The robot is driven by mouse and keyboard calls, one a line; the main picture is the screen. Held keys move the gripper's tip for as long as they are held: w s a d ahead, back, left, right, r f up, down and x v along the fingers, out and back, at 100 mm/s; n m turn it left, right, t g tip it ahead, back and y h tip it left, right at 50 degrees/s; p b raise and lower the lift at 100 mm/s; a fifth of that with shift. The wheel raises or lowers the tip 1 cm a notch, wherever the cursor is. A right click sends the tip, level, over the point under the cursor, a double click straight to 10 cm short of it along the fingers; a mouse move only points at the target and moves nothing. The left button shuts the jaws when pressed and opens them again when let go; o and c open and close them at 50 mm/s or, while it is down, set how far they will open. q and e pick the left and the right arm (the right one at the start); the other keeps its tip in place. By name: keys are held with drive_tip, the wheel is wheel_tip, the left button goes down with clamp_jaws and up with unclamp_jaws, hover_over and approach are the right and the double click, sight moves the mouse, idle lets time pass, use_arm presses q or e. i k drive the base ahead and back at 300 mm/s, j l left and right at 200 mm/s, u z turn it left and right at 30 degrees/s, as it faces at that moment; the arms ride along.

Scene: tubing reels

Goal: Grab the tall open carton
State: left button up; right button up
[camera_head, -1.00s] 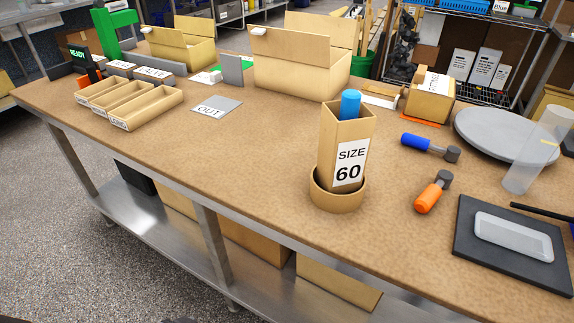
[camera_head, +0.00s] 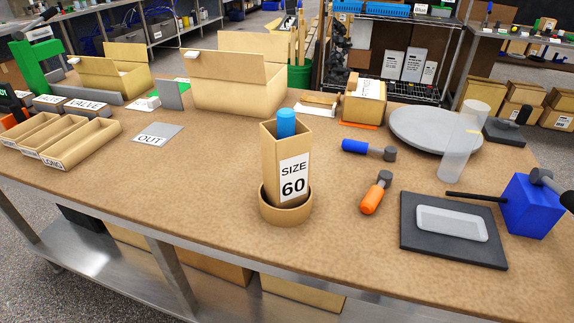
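The tall open carton (camera_head: 270,163) stands on the near middle of the table. It is light brown cardboard with a white label reading SIZE 60. Its lower end sits inside a round tan ring or shallow cup (camera_head: 286,213), and it leans slightly. A blue cylinder (camera_head: 287,122) sticks up out of its open top. Neither of my grippers shows in the head view.
A blue-handled tool (camera_head: 356,146) and an orange-handled tool (camera_head: 371,198) lie right of the carton.

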sight(286, 163)
drive_tip(key=k+l+z, duration=0.8)
drive_tip(key=l, duration=0.3)
drive_tip(key=k+l+z, duration=0.25)
drive_tip(key=l, duration=0.2)
